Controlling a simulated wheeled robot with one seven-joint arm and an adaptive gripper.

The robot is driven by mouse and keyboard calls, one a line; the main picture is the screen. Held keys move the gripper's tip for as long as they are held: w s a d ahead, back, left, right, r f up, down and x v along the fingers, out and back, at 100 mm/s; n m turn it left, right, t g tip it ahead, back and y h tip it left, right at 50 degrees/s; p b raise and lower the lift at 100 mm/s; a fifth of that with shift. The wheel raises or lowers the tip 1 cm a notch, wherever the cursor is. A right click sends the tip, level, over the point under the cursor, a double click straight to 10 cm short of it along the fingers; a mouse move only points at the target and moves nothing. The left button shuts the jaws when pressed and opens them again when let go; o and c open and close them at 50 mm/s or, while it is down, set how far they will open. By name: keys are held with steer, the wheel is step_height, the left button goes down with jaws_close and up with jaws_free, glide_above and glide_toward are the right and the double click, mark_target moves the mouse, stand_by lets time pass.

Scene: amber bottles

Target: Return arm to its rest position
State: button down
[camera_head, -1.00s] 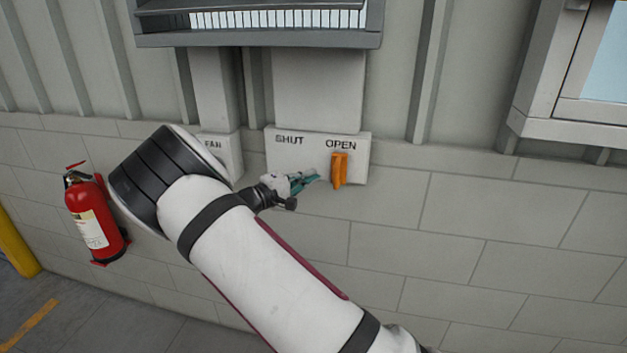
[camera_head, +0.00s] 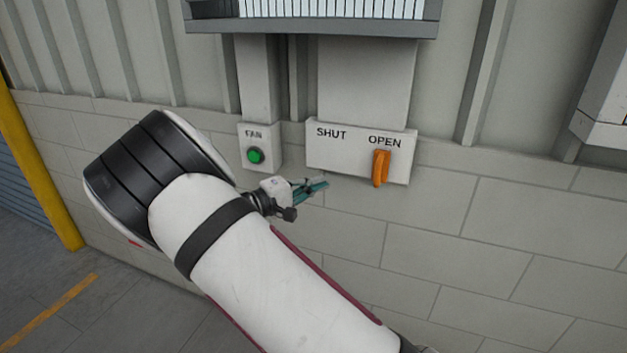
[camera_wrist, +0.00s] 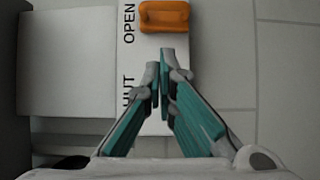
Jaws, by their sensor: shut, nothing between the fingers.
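My arm (camera_head: 270,265) reaches up from the bottom right of the head view and bends at a black-banded joint at left. My gripper (camera_head: 322,184) is shut and empty, in front of the wall below the SHUT label. In the wrist view my gripper (camera_wrist: 159,68) has its teal fingers together, pointing toward an orange handle (camera_wrist: 165,16) at the top. The orange handle (camera_head: 381,168) stands under the word OPEN on the white switch panel (camera_head: 345,155), apart from my fingertips.
A FAN box with a green button (camera_head: 256,155) is left of the panel. A louvred vent (camera_head: 330,28) is above. A window frame (camera_head: 603,100) is at upper right and a yellow post (camera_head: 38,165) at left. The block wall (camera_head: 470,240) is bare at lower right.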

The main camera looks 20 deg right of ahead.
steer(key=s+d+r+m+g+y, duration=0.2)
steer(key=s+d+g+y, duration=0.15)
steer(key=s, duration=0.35)
steer(key=s+d+r+m+g+y, duration=0.25)
steer(key=s+d+y, duration=0.2)
steer(key=s, duration=0.25)
steer(key=s+a+r+t+y, duration=0.1)
steer(key=s+a+r+y, duration=0.1)
steer(key=s, duration=0.5)
steer(key=s+a+r+t+y, duration=0.2)
steer(key=s+a+r+y, duration=0.1)
steer(key=s, duration=0.5)
steer(key=s+a+r+t+y, duration=0.2)
steer(key=s+r+y, duration=0.1)
steer(key=s, duration=0.4)
steer(key=shift+s+a+r+y, duration=0.25)
steer(key=shift+s+r+y, duration=0.15)
steer(key=shift+y, duration=0.1)
